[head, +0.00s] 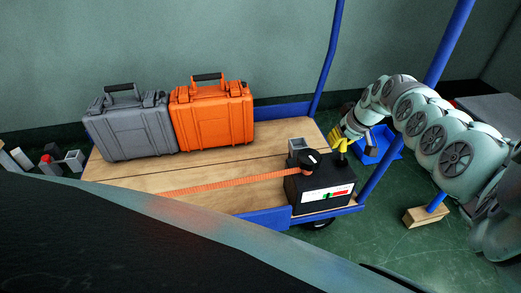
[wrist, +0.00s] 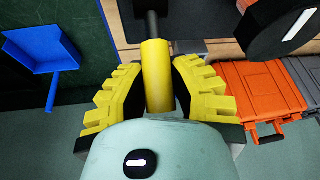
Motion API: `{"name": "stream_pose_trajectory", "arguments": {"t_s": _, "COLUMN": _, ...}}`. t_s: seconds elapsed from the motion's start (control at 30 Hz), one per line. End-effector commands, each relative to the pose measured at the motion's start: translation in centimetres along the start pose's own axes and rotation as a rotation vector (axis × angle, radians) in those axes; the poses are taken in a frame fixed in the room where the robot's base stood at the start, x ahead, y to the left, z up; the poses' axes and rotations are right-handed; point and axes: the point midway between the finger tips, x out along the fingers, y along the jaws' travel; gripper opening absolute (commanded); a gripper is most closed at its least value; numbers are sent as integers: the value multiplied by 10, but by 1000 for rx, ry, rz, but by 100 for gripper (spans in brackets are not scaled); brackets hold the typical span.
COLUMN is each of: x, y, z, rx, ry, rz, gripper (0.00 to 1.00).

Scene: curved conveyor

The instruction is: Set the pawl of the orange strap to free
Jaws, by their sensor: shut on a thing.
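The orange strap (head: 215,185) runs across the wooden deck to a black box (head: 305,190) at the deck's right corner. The box has a black round knob (head: 310,157) with a white mark on top; the knob also shows in the wrist view (wrist: 285,25). A white label with red and green (head: 327,194) is on its front. My gripper (head: 341,143) is beside the box's far right side. In the wrist view its yellow fingers (wrist: 158,80) are shut on a yellow handle (wrist: 156,55) on a black rod (wrist: 151,22). The pawl's setting cannot be read.
A grey case (head: 127,128) and an orange case (head: 213,115) stand upright at the back of the deck (head: 145,175). Blue posts (head: 328,55) rise at the cart's edges. A blue dustpan (wrist: 42,48) lies on the green floor beyond the cart.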

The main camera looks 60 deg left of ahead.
Motion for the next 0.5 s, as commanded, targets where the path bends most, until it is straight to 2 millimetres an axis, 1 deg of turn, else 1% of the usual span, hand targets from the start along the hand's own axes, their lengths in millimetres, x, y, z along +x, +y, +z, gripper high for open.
{"name": "stream_pose_trajectory", "arguments": {"t_s": 0.27, "x": -2, "y": 0, "z": 0, "rx": 1, "ry": 12, "rz": 1, "gripper": 0}}
{"name": "stream_pose_trajectory", "arguments": {"t_s": 0.5, "x": -9, "y": -1, "z": 2, "rx": -3, "ry": 80, "rz": 7, "gripper": 0}}
